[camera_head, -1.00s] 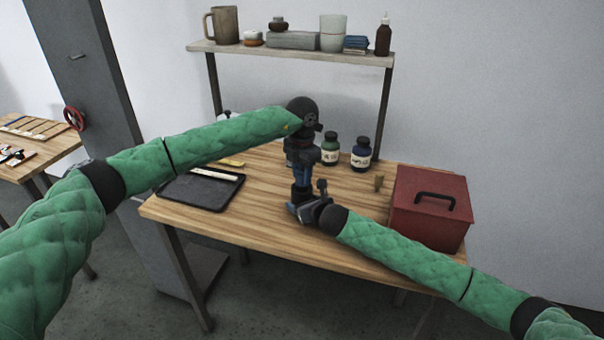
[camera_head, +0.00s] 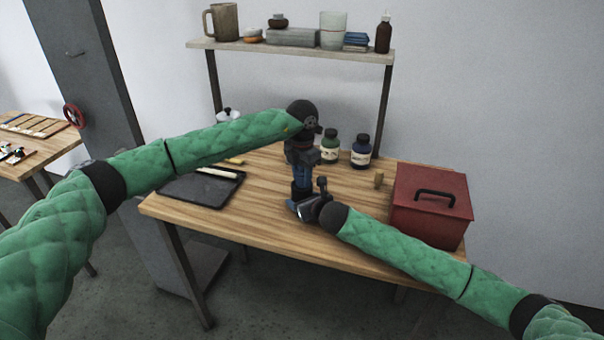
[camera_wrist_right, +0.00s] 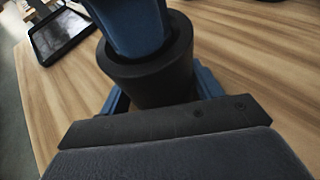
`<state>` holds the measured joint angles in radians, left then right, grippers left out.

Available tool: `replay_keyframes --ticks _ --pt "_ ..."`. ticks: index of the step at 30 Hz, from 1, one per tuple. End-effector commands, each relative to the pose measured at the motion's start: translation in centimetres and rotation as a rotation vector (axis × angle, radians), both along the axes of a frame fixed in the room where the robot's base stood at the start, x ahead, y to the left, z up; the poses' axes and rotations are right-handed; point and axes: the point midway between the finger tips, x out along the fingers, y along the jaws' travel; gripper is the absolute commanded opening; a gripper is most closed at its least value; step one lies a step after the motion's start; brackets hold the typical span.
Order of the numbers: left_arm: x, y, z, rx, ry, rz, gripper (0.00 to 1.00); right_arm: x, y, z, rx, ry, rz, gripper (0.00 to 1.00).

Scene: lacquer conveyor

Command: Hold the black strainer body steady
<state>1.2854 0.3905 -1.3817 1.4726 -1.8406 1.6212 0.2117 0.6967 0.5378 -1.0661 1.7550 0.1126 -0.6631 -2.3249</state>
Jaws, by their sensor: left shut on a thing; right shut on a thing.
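The black strainer body (camera_wrist_right: 150,85) is a dark, ring-like cylinder near the table's front middle; in the head view it shows small (camera_head: 301,188). My right gripper (camera_head: 299,203) is low at the table and shut on the strainer body, its blue fingers on both sides in the wrist view. My left gripper (camera_head: 302,173) points down from above, shut, its blue fingers at the strainer body's open top. What the left fingers grip is hidden inside or behind them. The strainer body looks roughly upright.
A black tray (camera_head: 200,204) lies left on the wooden table. A red toolbox (camera_head: 430,215) is at right. A shelf (camera_head: 290,54) rises behind.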

Motion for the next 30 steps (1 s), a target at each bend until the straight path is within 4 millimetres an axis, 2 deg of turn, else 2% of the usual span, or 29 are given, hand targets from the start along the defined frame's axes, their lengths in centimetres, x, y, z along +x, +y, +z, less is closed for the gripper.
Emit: replay_keyframes --ticks 13,14,17,26,30 --pt "0.0 0.0 -0.9 0.0 0.0 0.0 0.13 0.0 0.0 0.0 0.0 0.0 0.0 0.34" --pt "0.0 0.0 -0.9 0.0 0.0 0.0 0.41 0.0 0.0 0.0 0.0 0.0 0.0 0.34" --pt "0.0 0.0 -0.9 0.0 0.0 0.0 0.61 0.0 0.0 0.0 0.0 -0.001 0.0 0.33" --pt "0.0 0.0 -0.9 0.0 0.001 -0.001 0.61 0.0 0.0 0.0 0.0 -0.001 0.0 0.33" --pt "0.0 0.0 0.1 0.0 0.0 0.0 0.61 0.0 0.0 0.1 0.0 -0.001 0.0 0.33"
